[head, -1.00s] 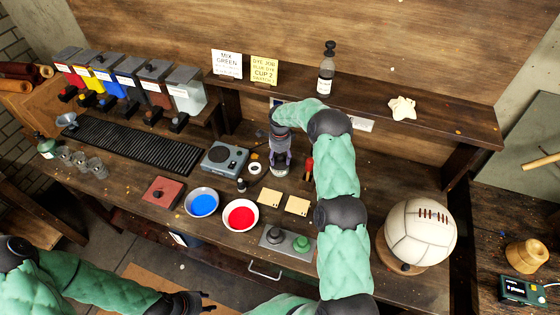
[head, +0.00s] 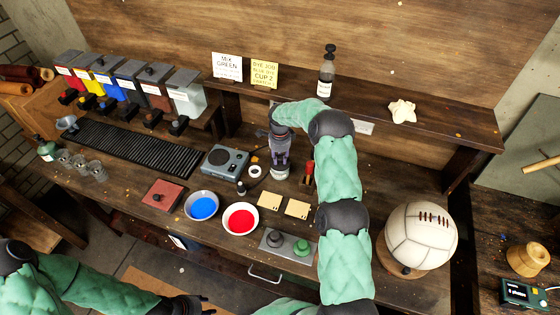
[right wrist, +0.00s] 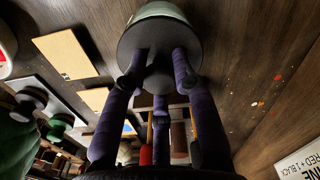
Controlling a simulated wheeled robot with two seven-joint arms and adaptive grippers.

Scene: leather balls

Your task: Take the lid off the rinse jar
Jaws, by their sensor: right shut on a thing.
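My right gripper (head: 280,163) points down at the back middle of the bench, just left of the red-handled tool. In the right wrist view its purple fingers (right wrist: 159,75) are shut on the knob of a dark round lid (right wrist: 150,42). The pale body of the rinse jar (right wrist: 162,8) shows directly beyond the lid; I cannot tell whether there is a gap between them. In the head view the fingers hide most of the jar. My left gripper (head: 192,304) is cut off by the bottom edge, and its fingers are unclear.
A blue-grey scale-like box (head: 225,160) and a white ring (head: 255,171) stand left of the right gripper. The red-handled tool (head: 309,172) is close on its right. Blue (head: 203,207) and red (head: 240,219) dye bowls lie in front. A bottle (head: 326,75) stands on the shelf above.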

